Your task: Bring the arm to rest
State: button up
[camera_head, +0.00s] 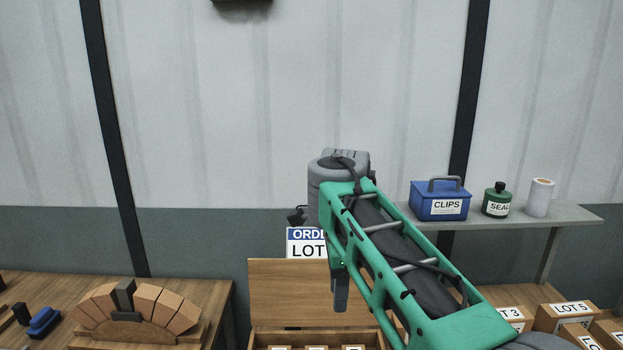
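My arm's green link (440,285) reaches up from the bottom right to a grey joint (328,185) in front of the wall. A narrow grey part of mine hangs below that joint; it may be part of my gripper (341,293). The green link hides most of what lies behind it. I cannot see the two fingertips clearly, nor whether anything is between them.
A wooden box (310,290) with a raised back panel stands below the arm, under a partly hidden sign (306,243). A brick arch (140,308) stands on the left table. A shelf (565,215) holds a blue CLIPS box (440,201). Labelled boxes (568,312) stand bottom right.

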jog(key=w+f+n+t, duration=0.1)
jog(key=w+f+n, duration=0.35)
jog(key=n, duration=0.55)
jog(key=s+f+n, duration=0.4)
jog(key=f+n, duration=0.3)
jog(key=f, duration=0.1)
jog(key=s+d+f+n+b, duration=0.1)
jog(key=s+d+f, duration=0.25)
jog(key=s, duration=0.35)
jog(key=s+d+f+n+b, duration=0.1)
jog(key=s+d+f+b, duration=0.1)
jog(key=s+f, duration=0.35)
jog(key=s+d+r+m+t, duration=0.1)
jog(key=d+r+t, duration=0.1)
jog(key=d+r, duration=0.2)
jog(key=shift+d+r+m+t+b, duration=0.3)
jog(key=shift+d+r+t+b, duration=0.1)
jog(key=shift+r, duration=0.1)
